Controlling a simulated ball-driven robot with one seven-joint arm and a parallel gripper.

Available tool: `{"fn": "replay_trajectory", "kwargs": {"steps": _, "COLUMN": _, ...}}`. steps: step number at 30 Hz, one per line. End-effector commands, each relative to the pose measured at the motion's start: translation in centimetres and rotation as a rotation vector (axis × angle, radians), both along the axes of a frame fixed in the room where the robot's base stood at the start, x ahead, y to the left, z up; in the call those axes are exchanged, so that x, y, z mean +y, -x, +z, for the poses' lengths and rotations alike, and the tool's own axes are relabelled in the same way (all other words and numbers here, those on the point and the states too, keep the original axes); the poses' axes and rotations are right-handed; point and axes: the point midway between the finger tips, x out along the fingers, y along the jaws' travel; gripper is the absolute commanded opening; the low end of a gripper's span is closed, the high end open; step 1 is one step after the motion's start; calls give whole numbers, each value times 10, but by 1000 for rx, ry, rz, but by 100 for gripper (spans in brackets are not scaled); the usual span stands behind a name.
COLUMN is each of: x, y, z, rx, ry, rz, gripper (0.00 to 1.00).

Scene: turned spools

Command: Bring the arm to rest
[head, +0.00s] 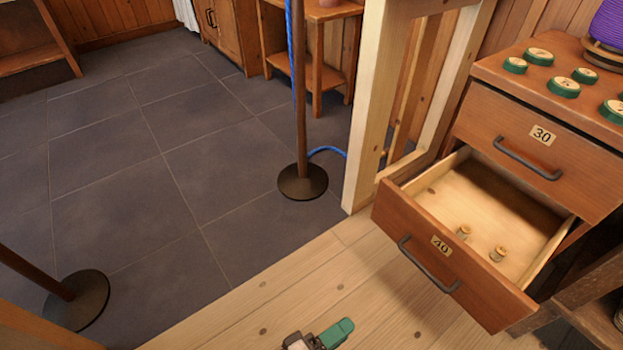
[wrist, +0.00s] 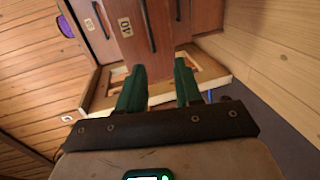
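My gripper (head: 322,338) shows at the bottom edge of the head view, low in front of the cabinet, with only a green finger and a dark part in sight. In the wrist view my gripper (wrist: 160,84) has its two green fingers apart, with nothing between them. The drawer marked 40 (head: 420,238) stands pulled out, and its front also shows beyond the fingers in the wrist view (wrist: 126,45). My gripper is apart from its dark handle (head: 428,268). Most of my arm is out of view.
The drawer marked 30 (head: 575,160) above is shut. Green-rimmed discs (head: 563,87) and a purple spool (head: 609,22) are on top. A pale wooden post (head: 372,110) stands left of the cabinet. Tiled floor beyond is mostly clear.

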Motion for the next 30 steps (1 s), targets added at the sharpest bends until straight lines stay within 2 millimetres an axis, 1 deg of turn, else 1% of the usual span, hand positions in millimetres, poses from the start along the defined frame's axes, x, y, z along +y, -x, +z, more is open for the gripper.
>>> {"fn": "replay_trajectory", "kwargs": {"steps": 2, "x": -3, "y": 0, "z": -1, "rx": 5, "ry": -5, "rz": -7, "gripper": 34}}
{"fn": "replay_trajectory", "kwargs": {"steps": 3, "x": -9, "y": 0, "z": -3, "rx": 21, "ry": -20, "rz": -25, "gripper": 34}}
{"fn": "replay_trajectory", "kwargs": {"steps": 8, "x": -31, "y": 2, "z": -12, "rx": 80, "ry": -80, "rz": -84, "gripper": 34}}
{"fn": "replay_trajectory", "kwargs": {"steps": 11, "x": -47, "y": 4, "z": -19, "rx": 124, "ry": -127, "rz": -127, "gripper": 34}}
{"fn": "replay_trajectory", "kwargs": {"steps": 17, "x": -89, "y": 15, "z": -36, "rx": 231, "ry": -273, "rz": -244, "gripper": 34}}
{"fn": "replay_trajectory", "kwargs": {"steps": 22, "x": -133, "y": 35, "z": -52, "rx": 328, "ry": -466, "rz": -364, "gripper": 34}}
{"fn": "replay_trajectory", "kwargs": {"steps": 25, "x": -162, "y": 55, "z": -59, "rx": 382, "ry": -636, "rz": -444, "gripper": 34}}
{"fn": "replay_trajectory", "kwargs": {"steps": 27, "x": -181, "y": 70, "z": -61, "rx": 404, "ry": -771, "rz": -491, "gripper": 34}}
{"fn": "replay_trajectory", "kwargs": {"steps": 30, "x": -199, "y": 89, "z": -58, "rx": 409, "ry": -943, "rz": -527, "gripper": 34}}
